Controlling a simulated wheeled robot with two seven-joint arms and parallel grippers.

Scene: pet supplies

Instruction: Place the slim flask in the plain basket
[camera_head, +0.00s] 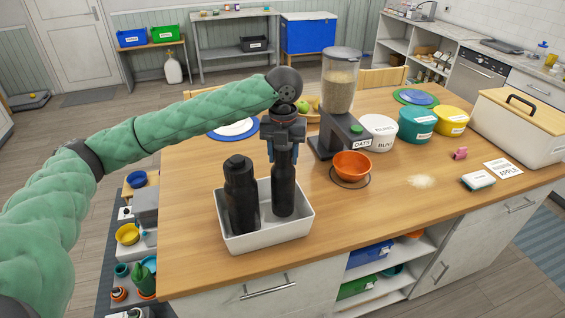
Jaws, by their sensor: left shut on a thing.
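A slim black flask (284,190) stands upright at the right side of the plain white basket (270,238), its lower part inside the walls. My left gripper (284,152) is above the basket, pointing down, shut on the upper part of this flask. A second black flask (241,200), wider in the body, stands upright in the left side of the basket. Whether the held flask's base touches the basket floor is hidden by the front wall. My right gripper is not in view.
The basket is near the counter's front left edge. A dispenser (341,85) and an orange bowl (352,165) stand to the right. Several labelled tubs and a large white bin (520,135) are further right. The counter (400,215) is clear at front right.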

